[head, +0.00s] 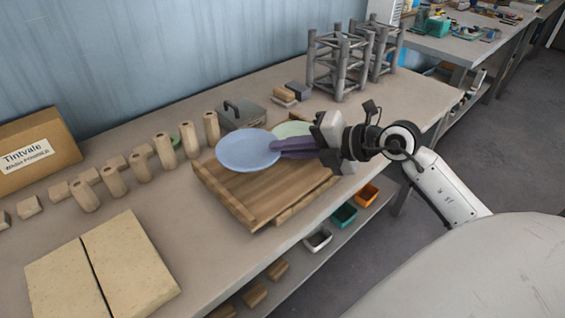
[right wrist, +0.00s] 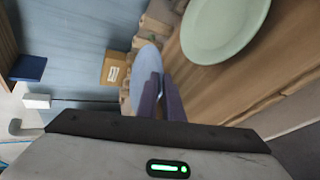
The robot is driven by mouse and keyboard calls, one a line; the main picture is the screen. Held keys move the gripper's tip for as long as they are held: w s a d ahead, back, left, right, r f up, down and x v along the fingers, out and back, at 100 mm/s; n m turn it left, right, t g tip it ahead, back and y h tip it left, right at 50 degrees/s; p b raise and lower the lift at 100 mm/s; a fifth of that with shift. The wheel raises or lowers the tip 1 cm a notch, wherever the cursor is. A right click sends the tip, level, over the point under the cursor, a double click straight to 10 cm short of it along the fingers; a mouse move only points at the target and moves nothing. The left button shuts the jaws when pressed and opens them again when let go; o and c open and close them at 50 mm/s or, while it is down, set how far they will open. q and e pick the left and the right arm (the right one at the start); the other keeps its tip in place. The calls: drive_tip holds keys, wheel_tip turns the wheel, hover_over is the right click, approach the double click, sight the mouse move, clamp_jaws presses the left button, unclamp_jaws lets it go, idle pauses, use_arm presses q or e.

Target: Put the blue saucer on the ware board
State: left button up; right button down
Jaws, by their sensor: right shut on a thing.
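The blue saucer (head: 246,150) is a round, pale blue dish over the back left part of a wooden board (head: 262,198), which looks like the ware board. My right gripper (head: 276,147), with purple fingers, is shut on the saucer's right rim. In the right wrist view the blue saucer (right wrist: 145,62) shows as a narrow oval at the fingertips (right wrist: 160,80). I cannot tell whether the saucer touches the board. A pale green plate (head: 291,129) is behind the fingers and partly hidden; it also shows in the right wrist view (right wrist: 222,28). My left gripper is not in view.
Several upright wooden pegs (head: 165,151) and blocks stand left of the board. A grey metal box (head: 241,113) and grey frames (head: 341,66) stand behind it. Two beige slabs (head: 128,258) lie at the front left. A cardboard box (head: 38,150) stands by the wall.

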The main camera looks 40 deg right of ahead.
sight(285, 177)
drive_tip(key=shift+w+f, duration=0.1)
drive_tip(key=shift+f, duration=2.35)
drive_tip(key=c, duration=2.2)
unclamp_jaws()
drive_tip(key=shift+f+b, duration=0.1)
drive_tip(key=shift+b, duration=0.2)
drive_tip(key=shift+s+d+r, duration=0.1)
drive_tip(key=shift+s+r, duration=0.1)
drive_tip(key=v, duration=1.1)
drive_tip(key=shift+s, duration=0.25)
